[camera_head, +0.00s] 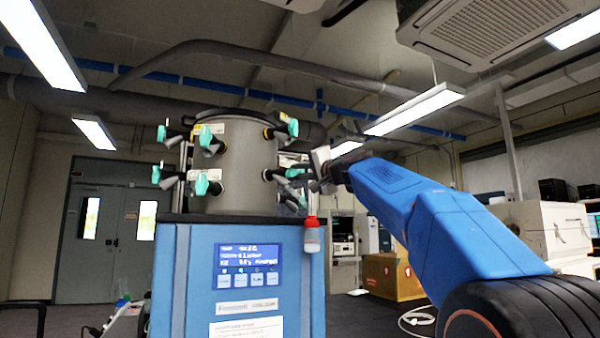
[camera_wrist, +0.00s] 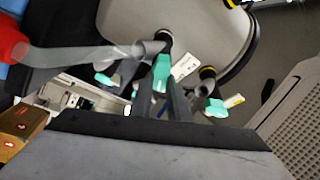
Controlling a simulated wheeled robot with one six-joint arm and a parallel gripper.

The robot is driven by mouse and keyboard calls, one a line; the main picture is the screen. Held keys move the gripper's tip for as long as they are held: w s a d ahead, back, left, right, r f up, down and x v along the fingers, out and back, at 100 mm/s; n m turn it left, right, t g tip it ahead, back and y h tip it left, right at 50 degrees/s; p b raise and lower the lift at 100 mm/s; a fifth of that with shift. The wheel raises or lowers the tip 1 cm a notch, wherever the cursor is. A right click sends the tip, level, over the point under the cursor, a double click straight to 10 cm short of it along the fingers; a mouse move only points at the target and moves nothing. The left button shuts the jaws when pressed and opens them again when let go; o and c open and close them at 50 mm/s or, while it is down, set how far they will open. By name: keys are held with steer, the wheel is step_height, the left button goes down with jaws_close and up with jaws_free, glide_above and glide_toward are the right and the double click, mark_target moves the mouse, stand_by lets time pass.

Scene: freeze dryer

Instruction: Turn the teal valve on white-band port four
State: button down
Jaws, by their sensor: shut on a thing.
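The teal valve (camera_wrist: 160,72) sits between the dark fingertips of my gripper (camera_wrist: 162,88) in the wrist view; the fingers are shut on it. A white label (camera_wrist: 186,66) is beside its port, but I cannot read a number on it. In the head view my gripper (camera_head: 318,166) is at the right side of the grey drum (camera_head: 248,168), and the wrist partly hides the ports there. A teal valve (camera_head: 293,173) shows just left of it. Another teal valve (camera_wrist: 215,107) with a yellow-and-white label is to the right in the wrist view.
Several other teal valves, such as one at the front (camera_head: 207,184), stick out around the drum. A red-capped clear flask (camera_head: 312,236) hangs below the right-side ports; its red part (camera_wrist: 12,42) is at the wrist view's left. The blue cabinet (camera_head: 200,275) stands beneath.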

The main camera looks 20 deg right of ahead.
steer(key=c, duration=1.7)
jaws_free()
steer(key=v, duration=1.7)
steer(key=shift+s+f, duration=0.15)
steer(key=shift+s, duration=0.05)
